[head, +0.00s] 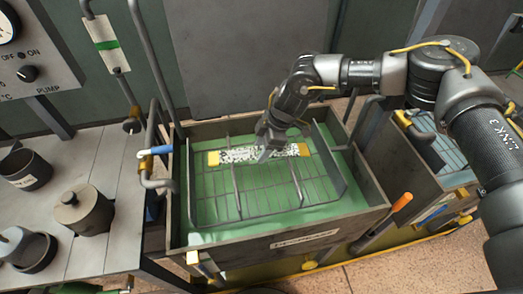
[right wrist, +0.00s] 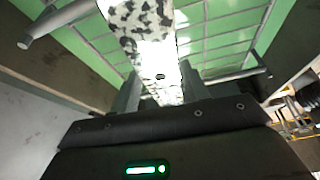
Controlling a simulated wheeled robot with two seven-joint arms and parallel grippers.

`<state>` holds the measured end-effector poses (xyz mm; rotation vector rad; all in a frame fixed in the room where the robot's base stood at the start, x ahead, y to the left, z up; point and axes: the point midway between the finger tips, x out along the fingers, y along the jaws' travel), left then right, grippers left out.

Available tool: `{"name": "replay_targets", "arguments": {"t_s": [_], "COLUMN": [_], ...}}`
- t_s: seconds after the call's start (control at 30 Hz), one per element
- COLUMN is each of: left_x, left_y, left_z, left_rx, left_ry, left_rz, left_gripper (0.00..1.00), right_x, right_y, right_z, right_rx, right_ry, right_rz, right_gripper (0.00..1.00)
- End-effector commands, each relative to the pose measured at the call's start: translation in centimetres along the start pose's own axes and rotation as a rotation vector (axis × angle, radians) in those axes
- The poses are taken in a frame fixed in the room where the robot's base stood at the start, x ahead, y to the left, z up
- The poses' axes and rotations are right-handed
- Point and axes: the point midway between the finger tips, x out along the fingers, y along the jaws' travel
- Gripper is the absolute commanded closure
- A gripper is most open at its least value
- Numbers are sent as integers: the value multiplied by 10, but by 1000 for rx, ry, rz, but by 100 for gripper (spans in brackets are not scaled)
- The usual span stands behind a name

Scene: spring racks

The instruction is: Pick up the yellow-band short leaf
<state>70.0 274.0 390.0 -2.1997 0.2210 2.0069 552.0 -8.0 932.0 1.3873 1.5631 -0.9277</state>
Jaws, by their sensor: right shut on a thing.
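The yellow-band short leaf (head: 236,155) is a speckled black-and-white strip with a yellow band at each end. It lies crosswise over the wire rack (head: 295,187) in the green tank (head: 180,208). My right gripper (head: 266,151) comes down from above and is shut on the leaf near its middle, hiding part of it. In the right wrist view the speckled leaf (right wrist: 145,35) runs up from between the fingers, with green behind it. I cannot tell whether the leaf touches the rack. My left gripper is not in view.
A grey bench (head: 110,160) at the left holds several dark pots (head: 84,210). A pump panel (head: 35,50) is at upper left. A blue-and-yellow pipe fitting (head: 153,150) stands at the tank's left wall. A second tank (head: 440,160) is at right, near an orange-handled tool (head: 401,202).

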Motion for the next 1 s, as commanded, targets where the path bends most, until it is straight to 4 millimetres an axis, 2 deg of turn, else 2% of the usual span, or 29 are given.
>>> {"name": "replay_targets", "arguments": {"t_s": [0.17,0.47,0.7,1.0], "left_x": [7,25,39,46], "left_y": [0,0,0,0], "left_z": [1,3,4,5], "left_rx": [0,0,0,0], "left_ry": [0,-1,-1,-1], "left_rz": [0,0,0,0], "left_gripper": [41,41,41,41], "right_x": [-22,-72,-90,-104], "right_y": [-1,-50,-98,-132], "right_z": [-10,-34,-45,-55], "right_rx": [-4,-7,-8,-3], "right_ry": [3,4,2,3], "right_rz": [3,5,4,3], "right_gripper": [91,91,91,91]}}
